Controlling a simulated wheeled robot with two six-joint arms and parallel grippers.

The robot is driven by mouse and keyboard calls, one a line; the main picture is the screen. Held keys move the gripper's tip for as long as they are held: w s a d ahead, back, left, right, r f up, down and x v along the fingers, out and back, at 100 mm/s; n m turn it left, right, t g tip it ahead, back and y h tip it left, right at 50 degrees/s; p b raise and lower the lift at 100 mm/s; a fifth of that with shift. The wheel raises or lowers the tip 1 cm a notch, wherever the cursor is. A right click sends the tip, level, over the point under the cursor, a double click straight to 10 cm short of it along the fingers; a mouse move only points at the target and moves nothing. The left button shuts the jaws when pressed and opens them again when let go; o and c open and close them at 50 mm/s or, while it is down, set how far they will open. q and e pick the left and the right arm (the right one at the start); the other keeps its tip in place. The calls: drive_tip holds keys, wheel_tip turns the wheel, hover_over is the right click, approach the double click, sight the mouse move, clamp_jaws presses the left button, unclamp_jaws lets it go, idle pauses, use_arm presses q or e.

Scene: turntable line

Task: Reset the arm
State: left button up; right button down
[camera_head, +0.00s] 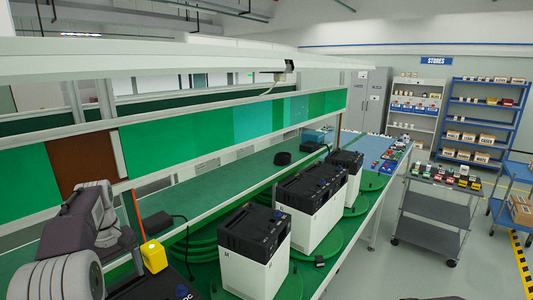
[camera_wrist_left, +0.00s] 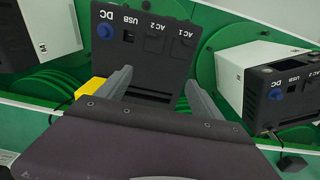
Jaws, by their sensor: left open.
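My left gripper (camera_wrist_left: 159,78) is open in the left wrist view. Its two grey fingers are apart, with a dark power unit (camera_wrist_left: 145,40) marked DC, USB and AC beyond them. Nothing shows gripped between the fingers. In the head view my left arm (camera_head: 75,240) comes in at the lower left, over the near end of the green bench. A corner of a dark unit (camera_head: 183,293) shows at the bottom edge there. A yellow block (camera_head: 153,257) is beside the arm; it also shows behind a finger in the wrist view (camera_wrist_left: 88,90). My right gripper is not in view.
Several black-and-white power units (camera_head: 256,235) stand on green turntables (camera_head: 305,283) along the bench. A grey cart (camera_head: 435,205) and blue shelves (camera_head: 484,118) stand at the right. Floor between is clear.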

use_arm(q)
drive_tip(key=d+f+m+b, duration=0.1)
drive_tip(key=d+f+b, duration=0.1)
drive_tip(key=d, duration=0.1)
drive_tip(key=w+d+f+b, duration=0.1)
drive_tip(key=d+f+b, duration=0.1)
drive_tip(key=d+f, duration=0.1)
drive_tip(key=w+d+f+m+b, duration=0.1)
drive_tip(key=d+f+b, duration=0.1)
drive_tip(key=d+b, duration=0.1)
drive_tip(key=shift+w+d+f+m, duration=0.1)
drive_tip(key=shift+d+f+m, duration=0.2)
drive_tip(key=shift+d, duration=0.45)
drive_tip(key=s+d+f+m+b, duration=0.3)
drive_tip(key=s+f, duration=0.5)
drive_tip(key=f, duration=0.3)
drive_tip(key=s+d+f+m+t+b, duration=0.1)
drive_tip(key=s+d+f+m+b, duration=0.3)
drive_tip(key=s+f, duration=0.5)
wheel_tip(320, 180, down, 2)
drive_tip(key=d+b, duration=0.1)
drive_tip(key=d, duration=0.1)
drive_tip(key=shift+d+f, duration=0.2)
drive_tip(key=shift+d, duration=0.15)
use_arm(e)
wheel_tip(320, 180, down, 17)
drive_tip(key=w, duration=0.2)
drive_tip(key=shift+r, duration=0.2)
